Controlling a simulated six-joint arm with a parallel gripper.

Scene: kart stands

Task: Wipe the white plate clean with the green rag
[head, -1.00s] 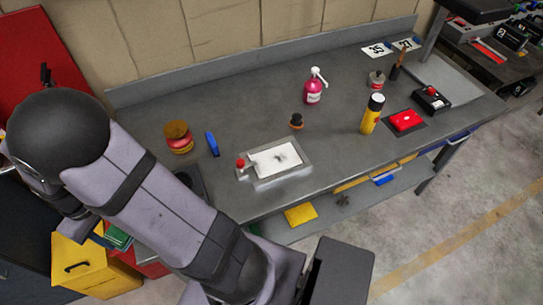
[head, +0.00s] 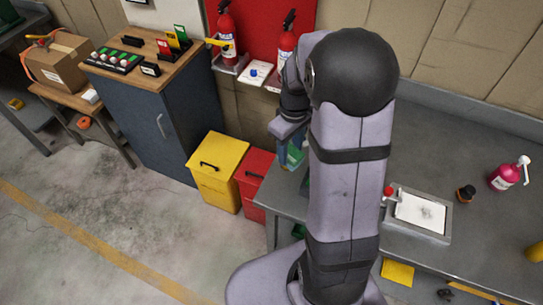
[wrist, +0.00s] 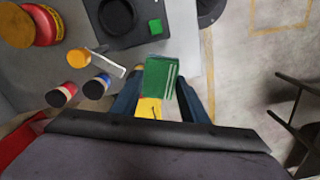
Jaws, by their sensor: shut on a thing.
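My gripper (wrist: 160,84) is shut on the green rag (wrist: 161,76), a folded green cloth between its two dark blue fingers in the wrist view. In the head view my gripper (head: 292,153) hangs at the left end of the bench, near the bins, and the rag is only partly visible. The white plate (head: 408,208) lies on the bench to the right of my arm, well apart from the gripper. A dark grey smudge (head: 427,212) marks its middle. The plate sits in a grey frame (head: 419,234) with a red-knobbed clamp (head: 389,192) at its left.
A small dark bottle (head: 465,193) and a pink pump bottle (head: 503,177) stand right of the plate. Yellow (head: 216,178) and red (head: 251,180) bins stand left of the bench.

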